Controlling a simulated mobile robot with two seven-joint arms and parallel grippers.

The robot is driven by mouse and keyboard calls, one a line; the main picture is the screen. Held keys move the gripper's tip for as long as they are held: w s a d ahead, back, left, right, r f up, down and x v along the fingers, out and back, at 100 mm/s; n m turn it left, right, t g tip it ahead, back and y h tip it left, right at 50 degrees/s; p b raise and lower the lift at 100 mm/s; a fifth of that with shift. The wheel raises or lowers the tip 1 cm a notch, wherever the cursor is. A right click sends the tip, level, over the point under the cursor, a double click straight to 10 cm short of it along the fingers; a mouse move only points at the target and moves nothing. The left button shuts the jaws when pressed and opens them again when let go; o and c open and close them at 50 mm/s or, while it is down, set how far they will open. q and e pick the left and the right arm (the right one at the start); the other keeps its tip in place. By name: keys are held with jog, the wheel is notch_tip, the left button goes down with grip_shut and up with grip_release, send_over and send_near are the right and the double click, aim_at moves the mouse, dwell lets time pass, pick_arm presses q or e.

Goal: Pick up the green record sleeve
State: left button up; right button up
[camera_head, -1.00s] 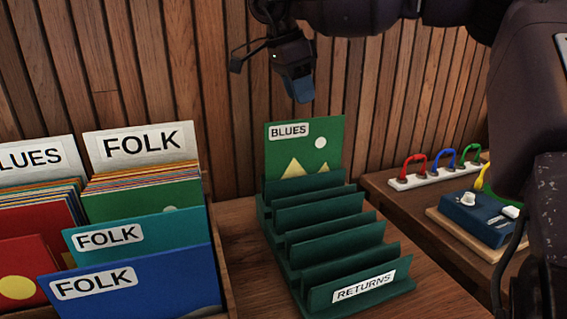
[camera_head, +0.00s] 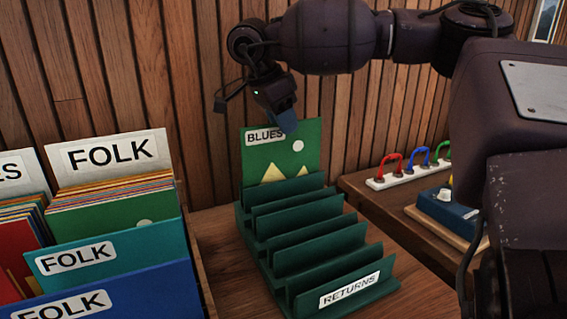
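The green record sleeve (camera_head: 309,163), with a BLUES label, a white dot and yellow peaks, stands upright in the rearmost slot of the dark green RETURNS rack (camera_head: 375,290). My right gripper (camera_head: 288,123) comes down from above at the sleeve's top edge. Its blue-grey fingertips overlap the top of the sleeve and cover the end of the BLUES label. I see the fingers nearly edge-on, so I cannot tell whether they are open or touching the sleeve. My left gripper is out of view.
A record bin with FOLK dividers (camera_head: 150,250) stands close on the left. A slatted wood wall is right behind the rack. On the right are a blue box (camera_head: 447,212) and a white strip (camera_head: 392,181) with coloured loops. My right arm fills the upper right.

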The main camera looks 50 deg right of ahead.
aim_at(283, 163)
jog(key=shift+x, duration=1.4)
jog(key=shift+s+f, duration=0.1)
jog(key=shift+f, duration=0.1)
grip_shut()
